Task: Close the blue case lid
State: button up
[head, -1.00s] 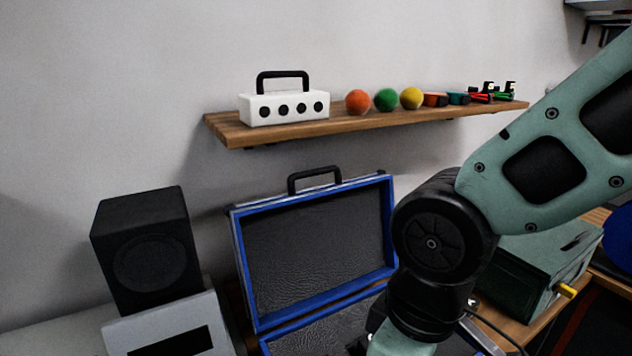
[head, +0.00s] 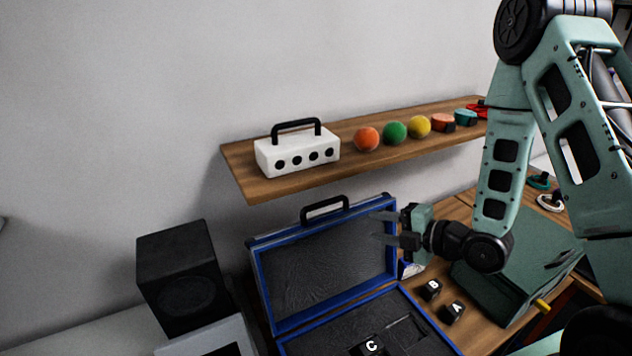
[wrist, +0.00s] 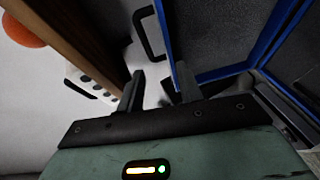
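The blue case (head: 294,325) stands open on the table in the head view. Its lid (head: 325,262) is raised upright near the wall, with a black handle (head: 325,208) on its top edge. The lid also shows in the wrist view (wrist: 215,40), with its handle (wrist: 148,32) to the left. My gripper (head: 380,227) is in front of the lid's upper right part in the head view, its fingers apart and pointing left. In the wrist view the fingers (wrist: 160,90) are open with nothing between them. Whether they touch the lid I cannot tell.
A wooden shelf (head: 235,165) above the case holds a white box (head: 297,157) and coloured balls. A black speaker (head: 178,275) stands at left. Black blocks marked B (head: 431,289) and A (head: 453,312) and a green box (head: 515,265) are right; block C (head: 370,346) is in the case.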

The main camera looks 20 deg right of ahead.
jog(key=r, duration=0.2)
jog(key=b, duration=1.1)
send_near(327, 204)
jog(key=shift+s+d+f+n+t+y, duration=0.3)
jog(key=shift+s+d+f+n+t, duration=0.15)
jog(key=shift+f, duration=0.2)
jog(key=shift+w+a+b, duration=0.1)
jog(key=shift+b, duration=0.65)
jog(key=p+x, duration=0.1)
jog(key=x, duration=0.2)
jog(key=p+x, duration=0.2)
jog(key=x, duration=0.1)
jog(key=p+x, duration=0.2)
jog(key=x, duration=0.2)
jog(key=shift+w+a+r, duration=0.15)
jog(key=shift+r, duration=0.1)
jog(key=shift+w+a+f, duration=0.25)
jog(key=shift+w+a, duration=0.1)
jog(key=shift+w, duration=0.15)
grip_shut()
